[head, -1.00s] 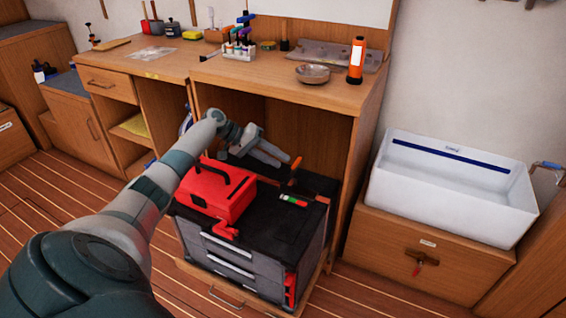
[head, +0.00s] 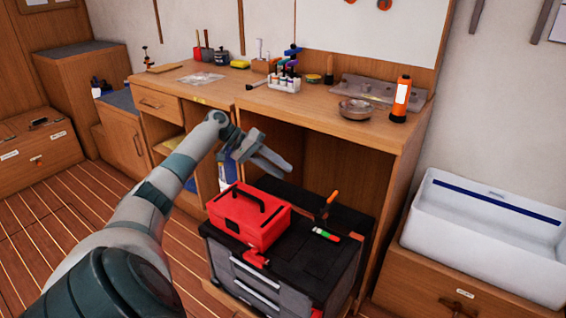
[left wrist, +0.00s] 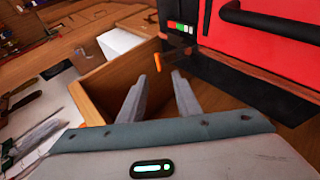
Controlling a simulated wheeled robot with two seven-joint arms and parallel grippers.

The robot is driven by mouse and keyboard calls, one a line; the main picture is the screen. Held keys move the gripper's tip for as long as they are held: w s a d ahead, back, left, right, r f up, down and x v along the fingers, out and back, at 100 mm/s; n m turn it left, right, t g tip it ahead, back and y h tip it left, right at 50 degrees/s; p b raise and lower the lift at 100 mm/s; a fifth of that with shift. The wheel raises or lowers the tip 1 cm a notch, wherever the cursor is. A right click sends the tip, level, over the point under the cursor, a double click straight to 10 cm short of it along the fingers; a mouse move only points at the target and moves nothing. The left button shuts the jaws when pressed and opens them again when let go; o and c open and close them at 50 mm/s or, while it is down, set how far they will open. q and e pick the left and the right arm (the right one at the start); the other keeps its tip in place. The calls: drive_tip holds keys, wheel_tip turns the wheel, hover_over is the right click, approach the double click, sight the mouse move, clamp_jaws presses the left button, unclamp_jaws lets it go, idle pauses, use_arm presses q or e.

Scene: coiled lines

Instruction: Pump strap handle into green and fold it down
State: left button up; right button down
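The strap handle (head: 328,205) has an orange tip and stands tilted up from a strap across the black top of the grey drawer case (head: 300,268). In the left wrist view its orange tip (left wrist: 158,62) shows just beyond my fingers. A small gauge block with red, white and green bands (head: 326,234) lies beside the handle's foot; it also shows in the left wrist view (left wrist: 181,28). My left gripper (head: 282,168) is open and empty, up and left of the handle, apart from it. My right gripper is in neither view.
A red toolbox (head: 247,214) with a black grip sits left of the handle on the case. The wooden bench (head: 315,112) overhangs behind, with bowl, orange flashlight and tools on it. A white basin (head: 480,230) stands to the right.

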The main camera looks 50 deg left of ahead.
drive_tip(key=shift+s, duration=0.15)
